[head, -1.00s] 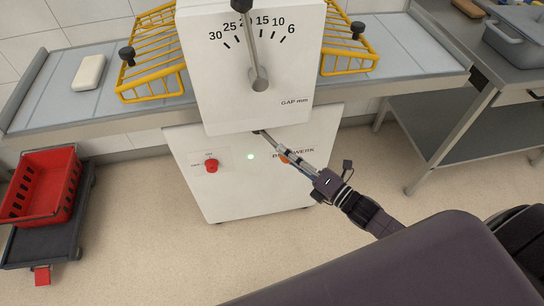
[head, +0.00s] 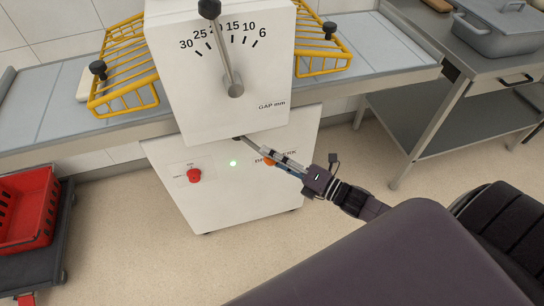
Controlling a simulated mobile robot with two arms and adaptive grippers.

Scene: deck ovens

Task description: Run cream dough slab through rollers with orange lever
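The cream dough slab (head: 83,88) lies on the left belt, mostly hidden behind the left yellow guard (head: 125,94). The white roller machine (head: 185,112) stands at centre. A grey gap lever with a black knob (head: 209,9) crosses its dial near the 20 mark. An orange round part (head: 270,161) shows low on the machine's front, partly covered by my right gripper (head: 262,149). I cannot tell whether it is a lever's end or a button. My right gripper reaches under the upper housing; its fingertips are too small to read. My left gripper is not in view.
A red crate (head: 28,208) stands on a dark cart at left. A steel table (head: 462,88) with a grey pan (head: 497,38) is at right. The floor between is clear.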

